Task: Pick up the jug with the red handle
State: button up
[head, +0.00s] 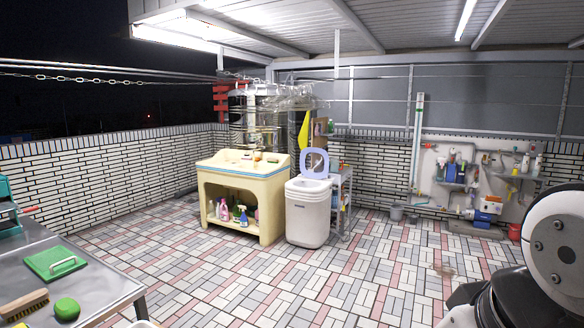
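I cannot make out a jug with a red handle for certain in the head view. A small red bar (28,210) shows at the left, beside teal items at the picture's edge; I cannot tell what it belongs to. A small red container (514,232) stands on the floor by the right wall, too small to identify. My gripper is not in view. Part of my arm fills the lower right corner.
A metal table (100,284) at lower left holds a green board (55,263), a brush (24,304) and a green ball (67,309). A cream sink cabinet (240,172) and white washer (307,216) stand mid-back. The tiled floor between is clear.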

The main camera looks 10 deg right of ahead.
aim_at(335, 163)
jog(key=i+l+z, duration=0.4)
jog(key=i, duration=0.2)
jog(key=i+l+z, duration=0.25)
jog(key=i, duration=0.7)
jog(key=i+j+z, duration=0.1)
jog(key=i+z, duration=0.15)
jog(key=i, duration=4.55)
jog(key=i+u, duration=0.2)
jog(key=i, duration=0.35)
jog(key=i+l+u, duration=0.15)
jog(key=i, duration=0.35)
jog(key=i+l+u, duration=0.2)
jog(key=i, duration=0.3)
jog(key=i+l+u, duration=1.1)
jog(key=k+j, duration=0.1)
